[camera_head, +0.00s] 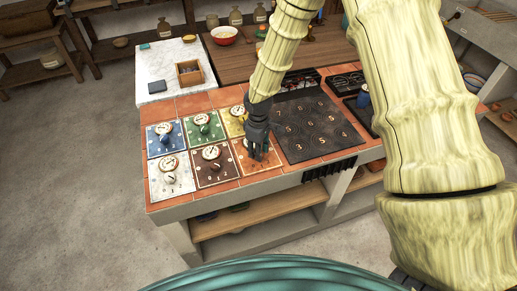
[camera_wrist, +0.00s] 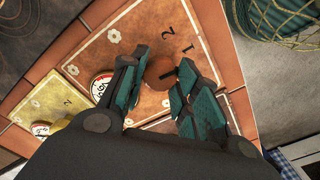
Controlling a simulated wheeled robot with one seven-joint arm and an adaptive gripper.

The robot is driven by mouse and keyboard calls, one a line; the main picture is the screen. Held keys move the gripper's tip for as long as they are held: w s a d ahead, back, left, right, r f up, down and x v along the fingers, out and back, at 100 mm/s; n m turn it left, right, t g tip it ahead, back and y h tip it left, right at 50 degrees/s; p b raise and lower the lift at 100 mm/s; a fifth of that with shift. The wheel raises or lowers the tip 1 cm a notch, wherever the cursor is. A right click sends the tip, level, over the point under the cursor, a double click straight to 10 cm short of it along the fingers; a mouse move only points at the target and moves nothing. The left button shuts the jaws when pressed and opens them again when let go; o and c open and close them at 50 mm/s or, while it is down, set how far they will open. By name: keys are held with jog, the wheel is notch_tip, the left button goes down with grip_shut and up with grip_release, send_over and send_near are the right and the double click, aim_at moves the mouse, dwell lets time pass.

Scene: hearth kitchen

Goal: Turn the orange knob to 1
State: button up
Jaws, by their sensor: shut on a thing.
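The orange panel (camera_head: 243,163) is at the front right of the panel group on the tiled counter. In the wrist view the same panel (camera_wrist: 140,45) fills the middle, with a printed 2 and 1 beyond the knob. The round orange-brown knob (camera_wrist: 160,72) stands between the teal finger pads of my gripper (camera_wrist: 157,85). My gripper is shut on it, one finger on each side. A short dark mark shows on the knob; which number it points at I cannot tell. In the head view my gripper (camera_head: 257,150) hides the knob.
Brown (camera_head: 212,168), white (camera_head: 170,177), blue (camera_head: 164,140), green (camera_head: 203,129) and yellow (camera_head: 234,120) panels with dials and knobs lie close by. A dark numbered hob (camera_head: 315,130) is just to the right. A gauge (camera_wrist: 101,86) sits near the left finger.

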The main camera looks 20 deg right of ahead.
jog(key=shift+n, duration=0.4)
jog(key=o, duration=1)
jog(key=shift+o, duration=0.2)
notch_tip(320, 180, up, 12)
jog(key=shift+d, duration=0.1)
dwell(0.5)
